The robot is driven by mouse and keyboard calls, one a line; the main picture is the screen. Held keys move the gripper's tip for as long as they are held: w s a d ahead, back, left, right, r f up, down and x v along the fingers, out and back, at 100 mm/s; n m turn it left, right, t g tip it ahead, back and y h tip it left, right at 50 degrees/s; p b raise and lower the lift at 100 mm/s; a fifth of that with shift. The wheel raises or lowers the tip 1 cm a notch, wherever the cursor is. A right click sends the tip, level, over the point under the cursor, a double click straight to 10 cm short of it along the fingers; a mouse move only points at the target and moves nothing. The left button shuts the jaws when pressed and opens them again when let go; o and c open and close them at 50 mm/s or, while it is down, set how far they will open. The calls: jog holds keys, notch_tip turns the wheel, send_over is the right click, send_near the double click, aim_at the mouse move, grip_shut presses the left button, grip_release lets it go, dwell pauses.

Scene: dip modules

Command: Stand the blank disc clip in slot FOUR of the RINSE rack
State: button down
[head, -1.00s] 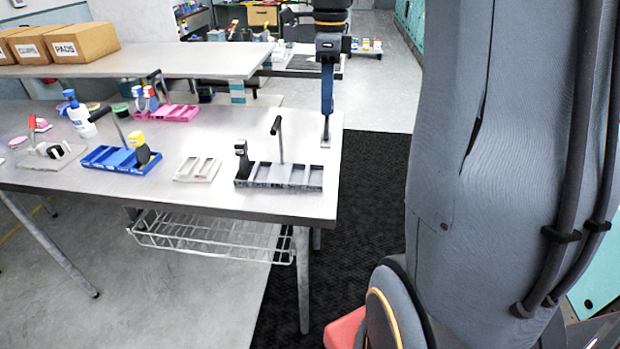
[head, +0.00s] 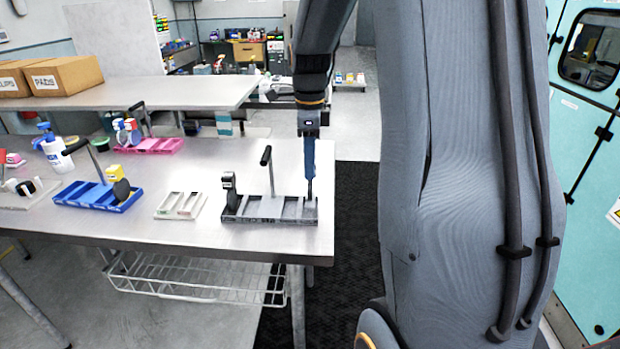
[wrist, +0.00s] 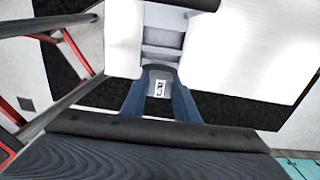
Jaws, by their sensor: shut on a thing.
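My gripper (head: 310,197) points down at the right end of the grey rack (head: 262,218), close above or in its rightmost slot; I cannot tell which. In the wrist view my gripper (wrist: 160,100) is shut on a dark clip (wrist: 158,74) with a small white label whose print I cannot read. The grey rack (wrist: 163,37) runs away beyond the clip there, with open slots. In the head view the clip is hardly visible between the fingers. Another dark clip (head: 229,188) stands in the rack's left end. No rack name is legible.
The grey rack's upright handle (head: 270,172) rises from its middle. A small pale rack (head: 181,205), a blue rack (head: 98,196) and a pink rack (head: 158,146) stand to the left. The table's right edge (head: 333,215) is close to my gripper.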

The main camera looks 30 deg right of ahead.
jog(key=shift+f+p, duration=0.45)
jog(key=shift+f, duration=1.6)
jog(key=shift+f, duration=0.15)
jog(key=c, duration=1.4)
grip_release()
notch_tip(320, 180, up, 12)
jog(key=b, duration=0.3)
jog(key=s+a+f+n, duration=0.5)
jog(key=n, duration=0.3)
jog(key=s+a+f+n, duration=0.5)
jog(key=f+n, duration=0.1)
jog(key=n, duration=0.2)
jog(key=s+a+f+n+t, duration=0.1)
jog(key=s+a+f+n, duration=0.4)
jog(key=n, duration=0.3)
jog(key=shift+s+f, duration=0.1)
jog(key=shift+f, duration=0.4)
